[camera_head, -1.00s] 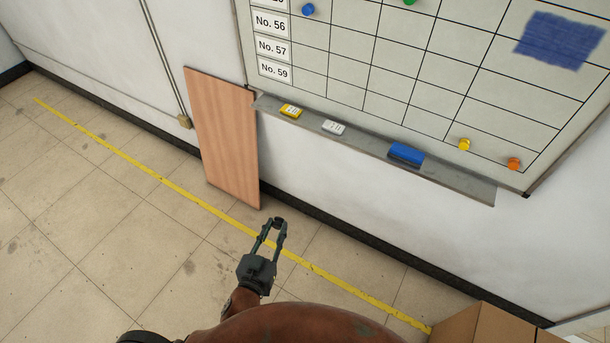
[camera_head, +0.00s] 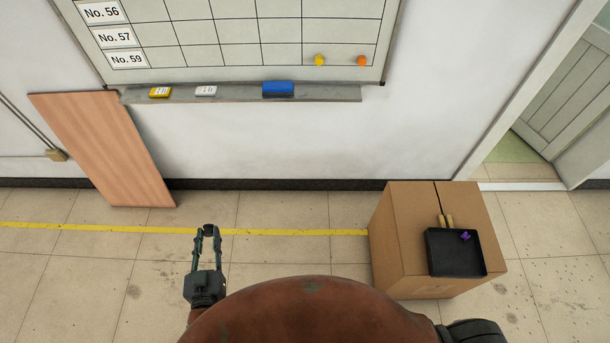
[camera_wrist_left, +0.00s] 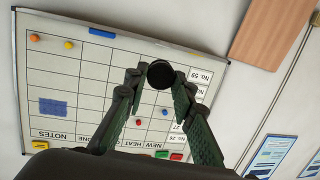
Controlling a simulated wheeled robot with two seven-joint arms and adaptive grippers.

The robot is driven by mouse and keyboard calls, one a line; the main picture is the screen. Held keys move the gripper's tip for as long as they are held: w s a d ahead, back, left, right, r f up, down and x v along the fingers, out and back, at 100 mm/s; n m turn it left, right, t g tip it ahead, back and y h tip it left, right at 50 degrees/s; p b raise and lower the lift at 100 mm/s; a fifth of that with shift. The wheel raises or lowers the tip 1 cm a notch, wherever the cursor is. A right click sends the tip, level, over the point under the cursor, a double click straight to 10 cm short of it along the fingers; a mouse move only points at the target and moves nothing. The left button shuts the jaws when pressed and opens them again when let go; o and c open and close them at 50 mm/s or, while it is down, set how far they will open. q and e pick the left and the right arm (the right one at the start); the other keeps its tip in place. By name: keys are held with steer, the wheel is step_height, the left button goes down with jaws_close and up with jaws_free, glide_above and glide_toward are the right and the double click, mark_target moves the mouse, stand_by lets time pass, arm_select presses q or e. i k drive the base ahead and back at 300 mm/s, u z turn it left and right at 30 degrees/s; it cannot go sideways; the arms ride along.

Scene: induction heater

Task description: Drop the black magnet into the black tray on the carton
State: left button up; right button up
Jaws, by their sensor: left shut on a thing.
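My left gripper (camera_head: 208,232) is shut on the black magnet (camera_head: 208,229), in front of the wall and above the floor. The left wrist view shows the round black magnet (camera_wrist_left: 160,74) pinched between the two fingertips. The black tray (camera_head: 457,254) lies on top of the carton (camera_head: 405,225) at the right of the head view, well to the right of my left gripper. A small purple thing (camera_head: 465,236) lies in the tray. My right gripper is not in view.
The whiteboard (camera_head: 230,45) carries yellow and orange magnets; its ledge (camera_head: 330,93) holds small boxes and a blue eraser (camera_head: 278,89). A wooden panel (camera_head: 105,150) leans on the wall at left. A doorway (camera_head: 560,110) is at right. Floor between gripper and carton is clear.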

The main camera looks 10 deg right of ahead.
mark_target(449, 254)
steer(key=z, duration=3.6)
steer(key=i, duration=3.4)
steer(key=u, duration=3.95)
